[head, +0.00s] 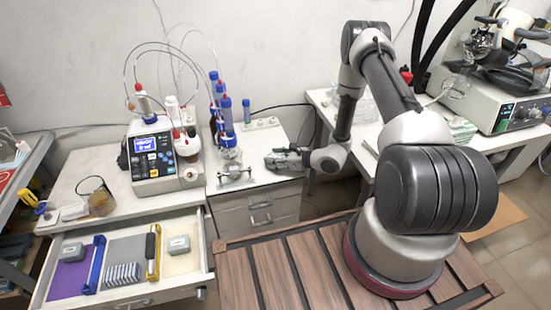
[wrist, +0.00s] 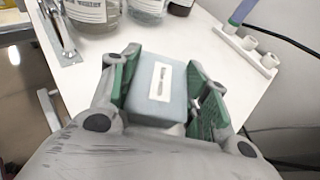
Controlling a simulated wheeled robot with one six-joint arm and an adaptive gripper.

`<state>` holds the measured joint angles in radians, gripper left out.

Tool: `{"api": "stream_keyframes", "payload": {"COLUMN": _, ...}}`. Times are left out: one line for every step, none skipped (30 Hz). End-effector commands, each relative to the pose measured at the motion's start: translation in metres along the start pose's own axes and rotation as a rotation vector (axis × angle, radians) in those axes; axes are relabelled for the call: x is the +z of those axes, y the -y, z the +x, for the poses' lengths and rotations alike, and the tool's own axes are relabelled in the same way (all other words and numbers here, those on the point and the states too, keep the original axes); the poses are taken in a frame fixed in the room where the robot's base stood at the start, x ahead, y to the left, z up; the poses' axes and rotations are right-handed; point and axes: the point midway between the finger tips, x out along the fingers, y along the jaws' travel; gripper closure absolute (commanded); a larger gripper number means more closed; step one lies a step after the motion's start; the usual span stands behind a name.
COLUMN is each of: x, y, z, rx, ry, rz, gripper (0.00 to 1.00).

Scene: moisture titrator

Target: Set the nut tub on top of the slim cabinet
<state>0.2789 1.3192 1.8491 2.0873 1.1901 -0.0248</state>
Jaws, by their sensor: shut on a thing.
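The nut tub (wrist: 158,92) is a small grey-blue box with a white label on its top. My gripper (wrist: 160,90) is shut on it, with a green pad against each side. In the head view my gripper (head: 283,158) is over the right part of the white top of the slim cabinet (head: 245,187), and the tub is hard to make out there. I cannot tell whether the tub touches the cabinet top or is slightly above it.
Bottles and a metal stand (head: 235,175) occupy the cabinet's left and back; a white block rack (head: 258,124) is behind. Left, a titrator (head: 153,158) stands above an open drawer (head: 200,262) holding two small grey boxes, tools and dividers.

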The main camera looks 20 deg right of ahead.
Motion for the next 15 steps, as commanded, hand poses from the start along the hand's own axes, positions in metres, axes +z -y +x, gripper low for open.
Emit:
{"api": "stream_keyframes", "payload": {"x": -0.0005, "y": 0.0001, "z": 0.0003, "rx": 0.000, "ry": 0.000, "rz": 0.000, "gripper": 0.81}}
{"api": "stream_keyframes", "payload": {"x": -0.0008, "y": 0.0001, "z": 0.0004, "rx": 0.000, "ry": 0.000, "rz": 0.000, "gripper": 0.81}}
{"api": "stream_keyframes", "payload": {"x": -0.0012, "y": 0.0001, "z": 0.0006, "rx": 0.000, "ry": 0.000, "rz": 0.000, "gripper": 0.81}}
{"api": "stream_keyframes", "payload": {"x": -0.0015, "y": 0.0001, "z": 0.0007, "rx": 0.000, "ry": 0.000, "rz": 0.000, "gripper": 0.81}}
{"api": "stream_keyframes", "payload": {"x": -0.0018, "y": 0.0001, "z": 0.0009, "rx": 0.000, "ry": 0.001, "rz": 0.000, "gripper": 0.81}}
{"api": "stream_keyframes", "payload": {"x": -0.0022, "y": 0.0002, "z": 0.0010, "rx": 0.000, "ry": 0.001, "rz": 0.000, "gripper": 0.81}}
{"api": "stream_keyframes", "payload": {"x": -0.0020, "y": 0.0002, "z": 0.0010, "rx": 0.000, "ry": 0.001, "rz": 0.000, "gripper": 0.81}}
{"api": "stream_keyframes", "payload": {"x": -0.0019, "y": 0.0002, "z": 0.0010, "rx": 0.000, "ry": 0.001, "rz": -0.001, "gripper": 0.81}}
{"api": "stream_keyframes", "payload": {"x": -0.0020, "y": 0.0002, "z": 0.0010, "rx": 0.000, "ry": 0.001, "rz": 0.000, "gripper": 0.81}}
{"api": "stream_keyframes", "payload": {"x": -0.0020, "y": 0.0002, "z": 0.0010, "rx": 0.000, "ry": 0.001, "rz": 0.000, "gripper": 0.81}}
{"api": "stream_keyframes", "payload": {"x": -0.0019, "y": 0.0002, "z": 0.0010, "rx": 0.000, "ry": 0.001, "rz": -0.001, "gripper": 0.81}}
{"api": "stream_keyframes", "payload": {"x": -0.0019, "y": 0.0002, "z": 0.0010, "rx": 0.000, "ry": 0.001, "rz": -0.001, "gripper": 0.81}}
{"api": "stream_keyframes", "payload": {"x": -0.0020, "y": 0.0002, "z": 0.0010, "rx": 0.000, "ry": 0.000, "rz": -0.001, "gripper": 0.49}}
{"api": "stream_keyframes", "payload": {"x": -0.0020, "y": 0.0002, "z": 0.0010, "rx": 0.000, "ry": 0.000, "rz": -0.001, "gripper": 0.43}}
{"api": "stream_keyframes", "payload": {"x": -0.0019, "y": 0.0002, "z": 0.0009, "rx": 0.000, "ry": 0.000, "rz": -0.001, "gripper": 0.36}}
